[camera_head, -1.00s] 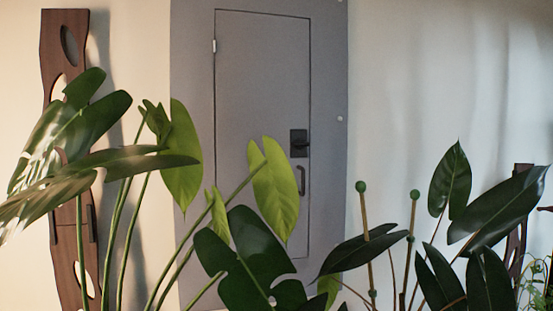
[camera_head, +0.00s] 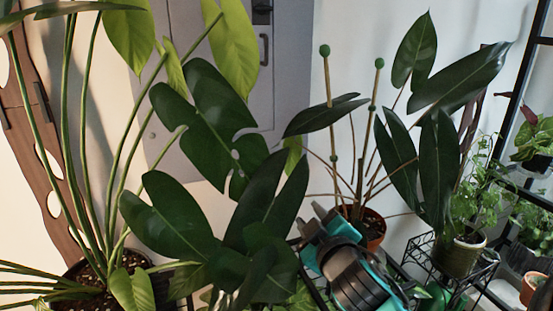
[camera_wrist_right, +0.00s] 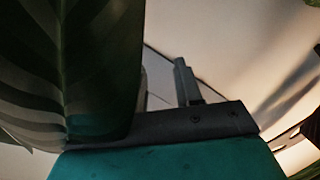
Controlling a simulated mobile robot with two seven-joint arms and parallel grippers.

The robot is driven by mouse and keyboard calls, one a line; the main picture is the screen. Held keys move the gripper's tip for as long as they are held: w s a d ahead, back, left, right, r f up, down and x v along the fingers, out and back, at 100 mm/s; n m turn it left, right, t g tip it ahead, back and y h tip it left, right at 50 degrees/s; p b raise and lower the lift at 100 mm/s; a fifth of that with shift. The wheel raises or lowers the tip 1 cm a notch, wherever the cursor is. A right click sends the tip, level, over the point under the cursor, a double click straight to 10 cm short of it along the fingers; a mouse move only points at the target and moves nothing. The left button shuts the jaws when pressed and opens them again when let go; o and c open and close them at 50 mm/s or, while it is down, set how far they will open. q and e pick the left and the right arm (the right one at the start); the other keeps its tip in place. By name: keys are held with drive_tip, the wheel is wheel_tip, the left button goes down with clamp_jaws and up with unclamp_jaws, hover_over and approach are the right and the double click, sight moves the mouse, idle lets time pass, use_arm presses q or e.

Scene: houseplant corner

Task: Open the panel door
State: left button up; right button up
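The grey panel door (camera_head: 262,100) is on the wall behind the plants in the head view, and its lower part is hidden by leaves. It looks shut. Its dark pull handle (camera_head: 264,49) shows near the top, below a black latch plate (camera_head: 262,12) cut by the picture's top edge. My teal and black right gripper (camera_head: 324,224) is low among the plants, apart from the handle, below and right of it. In the right wrist view one finger (camera_wrist_right: 187,84) shows; a large leaf (camera_wrist_right: 95,70) hides much of the left side, so its opening is unclear. My left gripper is out of view.
A big-leaved plant (camera_head: 205,115) stands in front of the door. A potted plant with green-tipped stakes (camera_head: 327,95) is behind my right gripper. A plant stand (camera_head: 450,265) and black shelf (camera_head: 517,85) are at right. A wooden piece (camera_head: 40,130) leans at left.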

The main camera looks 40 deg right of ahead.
wheel_tip(320, 180, up, 28)
drive_tip(key=w+a+n+t+y, duration=0.1)
drive_tip(key=n+t+y, duration=0.2)
drive_tip(key=n+y, duration=0.9)
drive_tip(key=w+a+n+t+y, duration=0.15)
drive_tip(key=n+t+y, duration=0.35)
drive_tip(key=n, duration=1.3)
drive_tip(key=d+r+n+g+h, duration=0.2)
drive_tip(key=d+n+g+h, duration=0.35)
drive_tip(key=d, duration=0.25)
drive_tip(key=shift+g+y, duration=0.25)
drive_tip(key=shift+y, duration=0.1)
drive_tip(key=p+x, duration=0.1)
drive_tip(key=x, duration=0.5)
drive_tip(key=p+x, duration=0.2)
drive_tip(key=x, duration=0.4)
drive_tip(key=shift+w+f, duration=0.2)
drive_tip(key=shift+w, duration=0.1)
drive_tip(key=shift+c, duration=0.5)
